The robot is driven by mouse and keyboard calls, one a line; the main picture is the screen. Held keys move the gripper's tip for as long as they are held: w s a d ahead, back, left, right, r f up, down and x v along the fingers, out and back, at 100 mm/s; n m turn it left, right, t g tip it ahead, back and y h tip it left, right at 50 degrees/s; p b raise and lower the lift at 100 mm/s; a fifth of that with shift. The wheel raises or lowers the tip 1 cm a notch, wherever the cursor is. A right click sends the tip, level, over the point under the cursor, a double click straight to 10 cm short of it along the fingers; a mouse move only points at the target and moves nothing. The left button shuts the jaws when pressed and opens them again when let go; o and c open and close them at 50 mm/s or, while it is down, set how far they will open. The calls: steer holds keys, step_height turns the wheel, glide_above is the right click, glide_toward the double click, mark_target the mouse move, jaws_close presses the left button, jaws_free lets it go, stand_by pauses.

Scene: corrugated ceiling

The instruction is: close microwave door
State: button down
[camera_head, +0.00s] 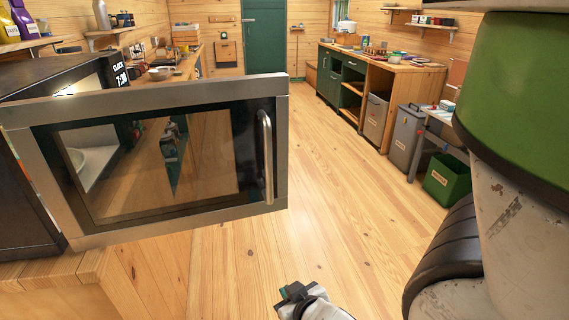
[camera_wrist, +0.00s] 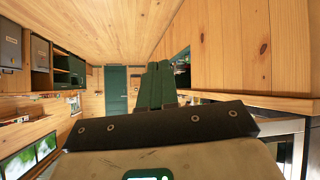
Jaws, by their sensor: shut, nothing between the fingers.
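The microwave (camera_head: 40,190) is a dark box on a wooden counter at the left of the head view. Its door (camera_head: 70,225) stands wide open, swung out toward me, with a steel frame, a dark glass window and a vertical metal handle (camera_head: 267,155) near its right edge. My gripper (camera_head: 290,292) is at the bottom of the head view, below and slightly right of the handle, apart from the door. In the wrist view its green fingers (camera_wrist: 154,86) are together and empty. A metal-framed part at the lower right of that view looks like the door (camera_wrist: 290,125).
The wooden floor (camera_head: 320,200) right of the door is free. The counter edge (camera_head: 60,275) lies under the door at the left. Grey bins (camera_head: 405,135) and a green crate (camera_head: 445,180) stand along the right side.

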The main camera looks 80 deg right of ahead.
steer(key=s+d+r+m+t+h+p, duration=0.1)
steer(key=s+r+h+p, duration=0.15)
steer(key=r, duration=0.65)
steer(key=s+d+r+m+h+p, duration=0.1)
steer(key=r+m+h+p, duration=0.15)
steer(key=r, duration=0.55)
steer(key=t+h+p, duration=0.2)
steer(key=p, duration=0.1)
glide_toward(278, 152)
steer(key=shift+n, duration=0.25)
steer(key=p+x, duration=0.5)
steer(key=shift+w+d+r, duration=0.15)
steer(key=shift+w+d, duration=0.1)
steer(key=shift+d, duration=0.05)
steer(key=shift+w+d+p, duration=0.25)
steer(key=shift+d+p, duration=0.1)
steer(key=shift+d, duration=0.15)
steer(key=shift+w, duration=0.1)
